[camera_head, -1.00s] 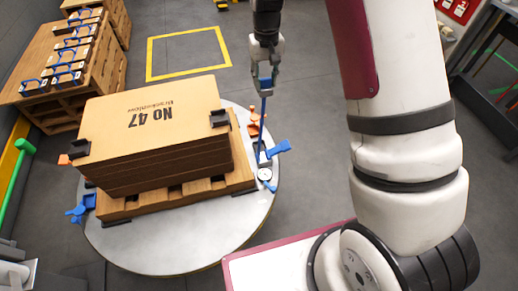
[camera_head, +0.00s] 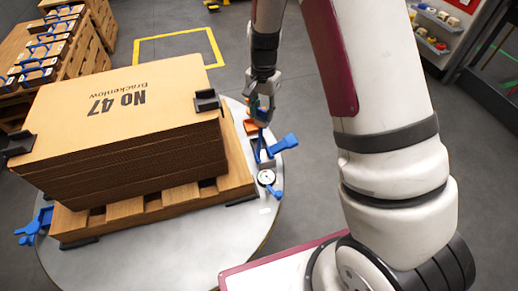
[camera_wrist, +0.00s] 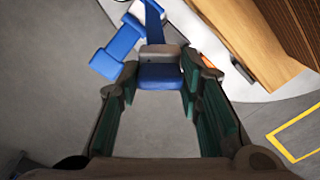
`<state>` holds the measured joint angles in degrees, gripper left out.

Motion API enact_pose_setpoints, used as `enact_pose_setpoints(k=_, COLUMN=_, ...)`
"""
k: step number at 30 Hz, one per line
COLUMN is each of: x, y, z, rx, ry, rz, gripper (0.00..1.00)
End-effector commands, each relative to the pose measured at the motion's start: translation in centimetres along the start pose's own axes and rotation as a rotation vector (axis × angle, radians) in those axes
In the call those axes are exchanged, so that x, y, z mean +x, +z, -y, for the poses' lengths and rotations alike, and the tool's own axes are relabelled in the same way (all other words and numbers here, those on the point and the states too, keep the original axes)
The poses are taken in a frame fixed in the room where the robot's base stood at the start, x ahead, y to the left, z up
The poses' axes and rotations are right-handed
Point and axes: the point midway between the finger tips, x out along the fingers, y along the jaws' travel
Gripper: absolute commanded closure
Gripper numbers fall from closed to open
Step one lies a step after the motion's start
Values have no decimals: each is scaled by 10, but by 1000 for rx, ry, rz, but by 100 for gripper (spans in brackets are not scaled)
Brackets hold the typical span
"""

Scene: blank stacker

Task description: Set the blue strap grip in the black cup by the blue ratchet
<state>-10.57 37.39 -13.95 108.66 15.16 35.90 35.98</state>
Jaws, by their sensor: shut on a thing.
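The blue strap grip (camera_wrist: 160,76) sits between the fingers of my gripper (camera_wrist: 163,100), which is shut on it. In the head view my gripper (camera_head: 262,112) is just above the turntable's right part, beside the carton stack. A short blue strap (camera_wrist: 152,22) runs from the grip toward the table. The blue ratchet (camera_head: 284,148) is just below and right of my gripper, on the turntable's right edge; its blue lever also shows in the wrist view (camera_wrist: 116,48). I cannot make out the black cup clearly.
The carton stack (camera_head: 110,105) stands on a wooden pallet (camera_head: 150,209) on the round turntable (camera_head: 195,255). Black corner pieces (camera_head: 207,101) sit on the stack's top edge. An orange part (camera_head: 251,128) is close by my gripper.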

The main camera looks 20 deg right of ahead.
Motion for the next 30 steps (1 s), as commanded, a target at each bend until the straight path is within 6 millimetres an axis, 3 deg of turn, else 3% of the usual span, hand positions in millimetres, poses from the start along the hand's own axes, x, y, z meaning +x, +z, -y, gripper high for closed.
enact_pose_setpoints(k=1, x=13, y=-4, z=5, rx=105, ry=2, rz=-1, gripper=100)
enact_pose_setpoints(k=6, x=37, y=-14, z=16, rx=448, ry=1, rz=-4, gripper=100)
enact_pose_setpoints(k=12, x=52, y=-21, z=22, rx=672, ry=-2, rz=-7, gripper=100)
enact_pose_setpoints(k=17, x=63, y=-22, z=24, rx=719, ry=-1, rz=-8, gripper=100)
enact_pose_setpoints(k=24, x=105, y=-22, z=23, rx=719, ry=1, rz=-7, gripper=100)
enact_pose_setpoints(k=30, x=124, y=-23, z=23, rx=718, ry=-2, rz=-8, gripper=100)
